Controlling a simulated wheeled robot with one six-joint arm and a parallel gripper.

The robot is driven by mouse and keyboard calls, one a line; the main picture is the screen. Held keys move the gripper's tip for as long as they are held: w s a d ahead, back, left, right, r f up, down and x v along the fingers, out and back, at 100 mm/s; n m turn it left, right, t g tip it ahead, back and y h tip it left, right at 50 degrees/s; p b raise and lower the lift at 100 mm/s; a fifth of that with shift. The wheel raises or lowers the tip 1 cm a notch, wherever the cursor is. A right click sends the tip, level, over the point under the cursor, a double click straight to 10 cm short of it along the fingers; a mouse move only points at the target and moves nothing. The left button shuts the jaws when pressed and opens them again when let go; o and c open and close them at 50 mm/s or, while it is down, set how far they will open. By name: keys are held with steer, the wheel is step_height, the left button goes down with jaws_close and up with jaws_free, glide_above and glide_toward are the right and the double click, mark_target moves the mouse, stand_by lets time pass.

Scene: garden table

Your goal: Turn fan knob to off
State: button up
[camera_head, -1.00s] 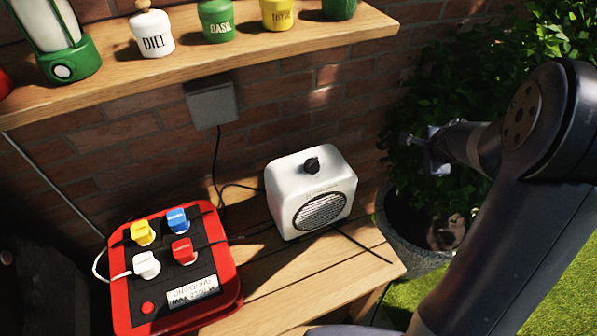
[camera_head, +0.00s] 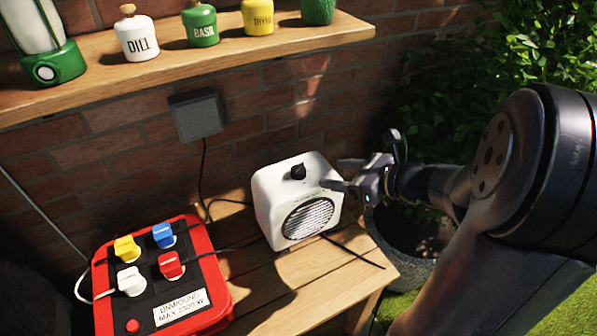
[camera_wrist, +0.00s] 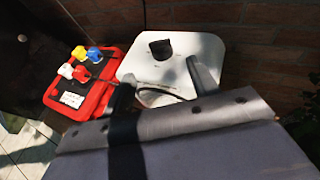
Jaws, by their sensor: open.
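The white fan (camera_head: 297,205) stands on the wooden table, with a round grille on its front. Its black knob (camera_head: 298,171) sits on the top face. In the wrist view the fan (camera_wrist: 180,47) lies just beyond my fingers, and the dark knob (camera_wrist: 160,48) shows above and between them. My gripper (camera_head: 340,174) is open and empty, at the right side of the fan near its top edge. In the wrist view its fingers (camera_wrist: 160,85) are spread apart, with the knob clear of both. I cannot tell whether a finger touches the fan's housing.
A red power box (camera_head: 216,290) with yellow, blue, white and red plugs stands left of the fan on the table (camera_head: 275,288). A shelf (camera_head: 230,60) with labelled jars runs above. A grey wall box (camera_head: 196,114) and a potted bush (camera_head: 385,235) are nearby.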

mark_target(300, 169)
steer(key=x, duration=1)
steer(key=shift+f, duration=0.1)
steer(key=shift+c, duration=0.5)
steer(key=c, duration=0.9)
